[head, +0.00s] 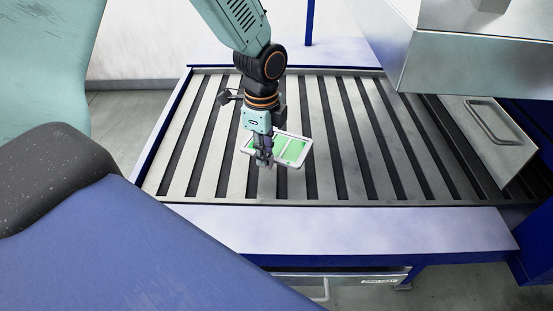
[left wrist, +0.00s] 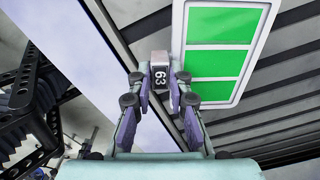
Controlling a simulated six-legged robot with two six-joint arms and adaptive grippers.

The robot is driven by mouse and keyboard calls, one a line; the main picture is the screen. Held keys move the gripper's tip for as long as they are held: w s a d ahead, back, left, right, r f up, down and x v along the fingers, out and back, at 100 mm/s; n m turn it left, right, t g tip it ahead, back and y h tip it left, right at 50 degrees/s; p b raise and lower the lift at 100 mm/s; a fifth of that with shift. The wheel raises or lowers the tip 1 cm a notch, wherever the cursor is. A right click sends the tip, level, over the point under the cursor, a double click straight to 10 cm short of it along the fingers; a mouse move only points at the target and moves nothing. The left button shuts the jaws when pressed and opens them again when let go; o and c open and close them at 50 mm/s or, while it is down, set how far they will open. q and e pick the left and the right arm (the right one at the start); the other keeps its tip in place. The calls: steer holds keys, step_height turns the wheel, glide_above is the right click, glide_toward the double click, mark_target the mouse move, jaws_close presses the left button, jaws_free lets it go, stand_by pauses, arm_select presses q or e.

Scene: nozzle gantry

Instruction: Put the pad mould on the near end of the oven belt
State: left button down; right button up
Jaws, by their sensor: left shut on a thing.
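The pad mould (head: 294,149) is a white-rimmed tray with green pads; it also shows in the left wrist view (left wrist: 222,47). My left gripper (head: 264,163) is shut on the mould's grey tab marked 63 (left wrist: 160,76), between its fingertips (left wrist: 160,98). The mould is over the slatted oven belt (head: 345,180), left of the oven. I cannot tell whether it touches the slats. The gripper hides part of its left side. My right gripper is not in view.
The metal oven housing (head: 480,62) overhangs the belt's right part, with a handled panel (head: 500,140) beside it. A pale ledge (head: 360,230) runs along the belt's front, and a blue frame (head: 165,135) borders its left end. The slats around the mould are clear.

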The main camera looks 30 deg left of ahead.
arm_select(q)
steer(key=f, duration=0.6)
steer(key=shift+w+d+f, duration=0.2)
steer(key=shift+w, duration=0.2)
steer(key=shift+s+a, duration=0.15)
steer(key=shift+s, duration=0.2)
steer(key=c, duration=1.5)
jaws_free()
steer(key=shift+w+d+f, duration=0.2)
steer(key=shift+w, duration=0.1)
steer(key=shift+c, duration=0.2)
steer(key=shift+o, duration=1.3)
steer(key=shift+s+a+r, duration=0.1)
steer(key=shift+s+a, duration=0.05)
steer(key=shift+s, duration=0.15)
steer(key=shift+w+r, duration=0.25)
steer(key=shift+r, duration=0.2)
step_height(320, 180, up, 10)
steer(key=shift+s+r, duration=0.15)
steer(key=shift+w+r, duration=0.2)
steer(key=shift+r, duration=0.2)
steer(key=shift+s, duration=0.25)
